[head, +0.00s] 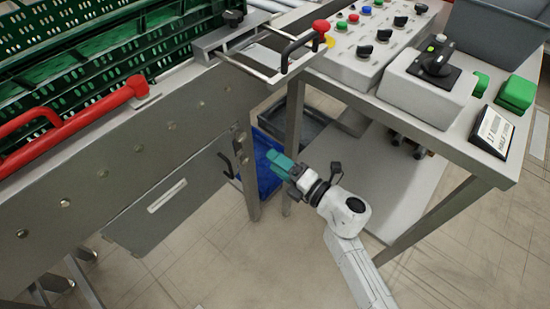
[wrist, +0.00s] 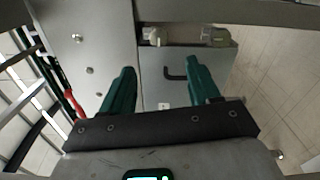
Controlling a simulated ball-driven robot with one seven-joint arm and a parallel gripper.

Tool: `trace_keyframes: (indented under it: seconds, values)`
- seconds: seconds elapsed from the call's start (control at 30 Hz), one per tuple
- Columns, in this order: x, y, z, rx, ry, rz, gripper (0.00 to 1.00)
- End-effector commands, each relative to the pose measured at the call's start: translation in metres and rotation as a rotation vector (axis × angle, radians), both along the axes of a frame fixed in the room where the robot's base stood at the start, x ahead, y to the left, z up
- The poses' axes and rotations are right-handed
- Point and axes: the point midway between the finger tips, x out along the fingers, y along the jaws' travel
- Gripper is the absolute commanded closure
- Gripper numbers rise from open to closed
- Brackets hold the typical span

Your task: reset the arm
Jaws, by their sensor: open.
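My gripper (head: 279,160) has teal fingers and is at the end of my white arm, in the middle of the head view. It is in front of the gap between the conveyor and the control table, below the table's top. In the wrist view the two fingers of my gripper (wrist: 163,85) stand apart with nothing between them. A grey metal panel with a dark handle (wrist: 175,74) shows beyond the fingers.
The steel conveyor (head: 110,130) with green crates (head: 110,50) and a red handle (head: 75,122) is on the left. The control table (head: 470,160) with a button box (head: 365,45) is on the right. A blue bin (head: 265,170) is behind my gripper. Open floor lies in front.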

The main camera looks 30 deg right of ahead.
Motion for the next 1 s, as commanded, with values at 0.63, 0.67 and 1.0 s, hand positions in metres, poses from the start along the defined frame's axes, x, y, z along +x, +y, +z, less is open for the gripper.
trace_keyframes:
  seconds: [0.63, 0.67, 1.0]
  values:
    - [-0.013, -0.088, 0.055, 0.327, 0.069, -0.444, 0.39]
    - [-0.017, -0.097, 0.058, 0.371, 0.083, -0.494, 0.39]
    - [-0.091, -0.151, 0.048, 0.88, 0.365, -0.984, 0.39]
